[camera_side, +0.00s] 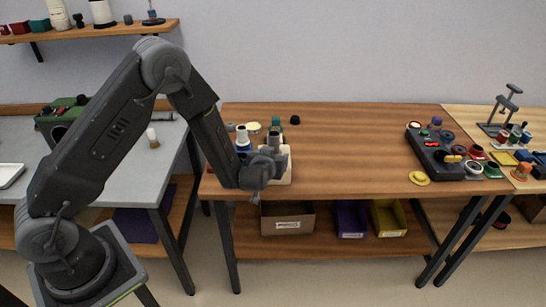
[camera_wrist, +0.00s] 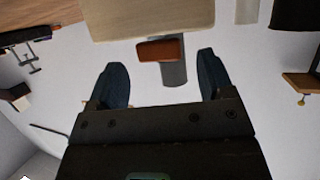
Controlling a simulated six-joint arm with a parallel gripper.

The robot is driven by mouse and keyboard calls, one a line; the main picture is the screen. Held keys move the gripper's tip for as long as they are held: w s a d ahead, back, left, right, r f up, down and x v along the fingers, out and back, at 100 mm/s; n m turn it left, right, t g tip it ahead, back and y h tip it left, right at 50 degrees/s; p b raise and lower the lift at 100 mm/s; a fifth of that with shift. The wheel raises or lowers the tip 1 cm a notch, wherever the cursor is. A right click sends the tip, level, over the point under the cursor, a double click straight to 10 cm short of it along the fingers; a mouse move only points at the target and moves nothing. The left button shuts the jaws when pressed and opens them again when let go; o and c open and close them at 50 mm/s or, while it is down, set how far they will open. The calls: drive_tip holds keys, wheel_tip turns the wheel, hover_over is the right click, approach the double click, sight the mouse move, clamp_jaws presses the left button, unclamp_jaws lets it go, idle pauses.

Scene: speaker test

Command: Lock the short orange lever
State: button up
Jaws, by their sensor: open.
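The short orange lever (camera_wrist: 158,49) shows in the wrist view as a small orange-brown block at the edge of a beige block (camera_wrist: 150,18). A grey cylinder (camera_wrist: 174,74) is beside it. My gripper (camera_wrist: 161,64) is open, with one dark finger on each side of the lever and cylinder; neither finger visibly touches them. In the side view my gripper (camera_side: 277,160) is at the cream fixture (camera_side: 286,178) near the left front of the wooden table. My wrist hides much of the fixture there, and I cannot make out the lever clearly.
The wooden table (camera_side: 350,150) is clear in the middle. A dark control box (camera_side: 434,158) stands at its right, with a yellow round piece (camera_side: 419,178) in front. A white cylinder (camera_side: 242,135) and other small parts crowd the fixture. Bins sit on the lower shelf.

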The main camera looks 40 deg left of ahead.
drive_tip(key=shift+x, duration=0.9)
drive_tip(key=c, duration=0.9)
idle(0.4)
drive_tip(key=o, duration=0.9)
drive_tip(key=v, duration=1.4)
